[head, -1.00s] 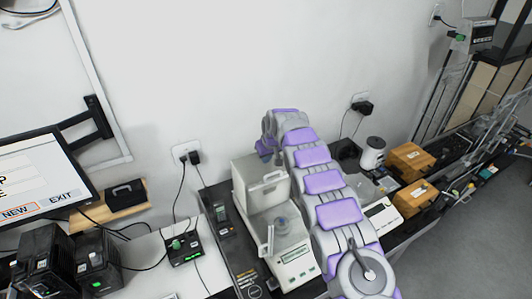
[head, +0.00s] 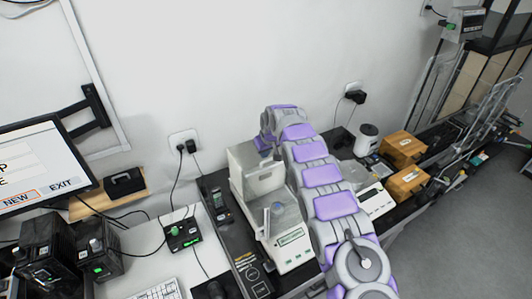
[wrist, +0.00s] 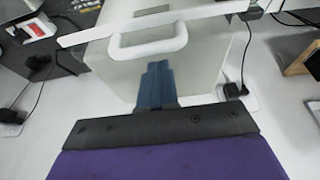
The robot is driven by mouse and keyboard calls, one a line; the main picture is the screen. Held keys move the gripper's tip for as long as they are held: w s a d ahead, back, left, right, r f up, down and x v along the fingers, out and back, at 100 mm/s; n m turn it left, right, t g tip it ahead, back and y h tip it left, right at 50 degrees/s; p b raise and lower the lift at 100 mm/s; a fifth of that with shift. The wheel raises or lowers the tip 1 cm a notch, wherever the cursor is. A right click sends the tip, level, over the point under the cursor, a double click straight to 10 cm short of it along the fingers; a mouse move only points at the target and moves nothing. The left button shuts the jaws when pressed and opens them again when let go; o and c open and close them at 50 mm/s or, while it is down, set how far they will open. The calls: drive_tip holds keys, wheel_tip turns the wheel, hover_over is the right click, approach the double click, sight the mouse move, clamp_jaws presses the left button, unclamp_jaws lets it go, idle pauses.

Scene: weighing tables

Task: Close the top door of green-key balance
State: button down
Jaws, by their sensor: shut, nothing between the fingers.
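The green-key balance (head: 292,243) stands on the dark table below the wall, with a pale box-shaped chamber and a green-marked panel at its front. The top door (head: 262,181) appears set toward the back of the chamber, with the pan area visible in front of it. In the wrist view a white handle (wrist: 148,42) and a pale bar (wrist: 90,34) show just beyond my fingers. My gripper (wrist: 157,72) is shut and empty, its blue fingertips close to the handle; contact cannot be told. In the head view the fingertips are not clear.
My arm reaches along the balance's right side. Right of it stand another balance (head: 372,197), a white canister (head: 366,139) and wooden boxes (head: 403,147). Left are a black device (head: 183,234), a monitor (head: 42,172) and wall sockets with cables.

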drive_tip(key=shift+s+d, duration=0.15)
drive_tip(key=shift+d, duration=0.3)
drive_tip(key=s+d+b, duration=0.9)
drive_tip(key=s+d, duration=0.1)
drive_tip(key=s, duration=0.4)
drive_tip(key=shift+s+f, duration=0.1)
drive_tip(key=shift+s, duration=0.1)
idle(0.4)
